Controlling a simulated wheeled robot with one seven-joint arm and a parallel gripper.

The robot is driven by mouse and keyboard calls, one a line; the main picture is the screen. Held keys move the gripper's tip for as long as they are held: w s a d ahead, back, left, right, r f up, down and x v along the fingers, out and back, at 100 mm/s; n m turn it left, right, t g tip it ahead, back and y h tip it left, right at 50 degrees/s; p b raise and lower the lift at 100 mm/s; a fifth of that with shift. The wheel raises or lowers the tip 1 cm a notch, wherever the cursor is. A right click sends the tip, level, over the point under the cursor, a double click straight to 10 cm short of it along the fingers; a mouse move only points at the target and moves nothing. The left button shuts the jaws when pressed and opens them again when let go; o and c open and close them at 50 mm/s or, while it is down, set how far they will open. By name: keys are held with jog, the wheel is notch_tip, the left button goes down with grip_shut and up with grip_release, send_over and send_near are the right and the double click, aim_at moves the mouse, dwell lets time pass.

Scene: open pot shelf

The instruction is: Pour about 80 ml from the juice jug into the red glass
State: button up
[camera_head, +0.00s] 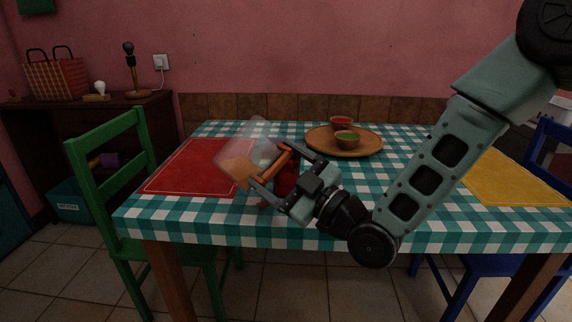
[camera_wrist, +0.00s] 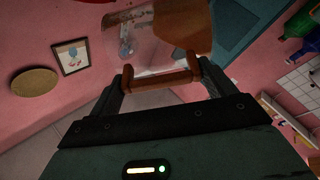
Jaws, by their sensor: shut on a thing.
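The juice jug (camera_head: 238,162) is clear with orange juice low in its left end, and it is tilted well over above the table. My gripper (camera_head: 271,166) is shut on its orange-brown handle. In the wrist view the clear jug body (camera_wrist: 160,38) lies beyond the handle, which sits between both fingers of my gripper (camera_wrist: 160,80). The red glass (camera_head: 287,180) stands on the table behind my gripper and is partly hidden by it. The jug is left of and above the glass. I see no stream of juice; I cannot tell whether the glass holds any.
A red placemat (camera_head: 185,172) lies at left and a yellow placemat (camera_head: 512,180) at right on the checked table (camera_head: 440,237). A round wooden tray (camera_head: 372,143) with two small bowls (camera_head: 341,123) stands behind. A green chair (camera_head: 105,150) is at the left edge.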

jog(key=shift+f+n+b, duration=0.25)
jog(key=shift+n+b, duration=0.25)
jog(key=shift+b, duration=0.05)
jog(key=shift+r+n+g+b, duration=0.3)
jog(key=shift+n+g, duration=0.3)
jog(key=shift+n, duration=0.3)
jog(key=shift+b, duration=0.3)
dwell(0.6)
jog(key=n+b, duration=0.1)
jog(key=f+n+b, duration=0.1)
jog(key=b, duration=0.1)
jog(key=shift+s+a+f+g, duration=0.1)
jog(key=shift+a+f+g, duration=0.1)
jog(key=shift+f+g, duration=0.15)
jog(key=a+f+n+b, duration=0.1)
jog(key=n+b, duration=0.1)
jog(key=b, duration=0.1)
jog(key=s+a+f+n+g+b, duration=0.1)
jog(key=n+b, duration=0.2)
jog(key=s+f+n+g+b, duration=0.1)
jog(key=n+b, duration=0.2)
jog(key=shift+s+a+f+h, duration=0.2)
jog(key=shift+s+a+h, duration=0.05)
jog(key=shift+a+h, duration=0.15)
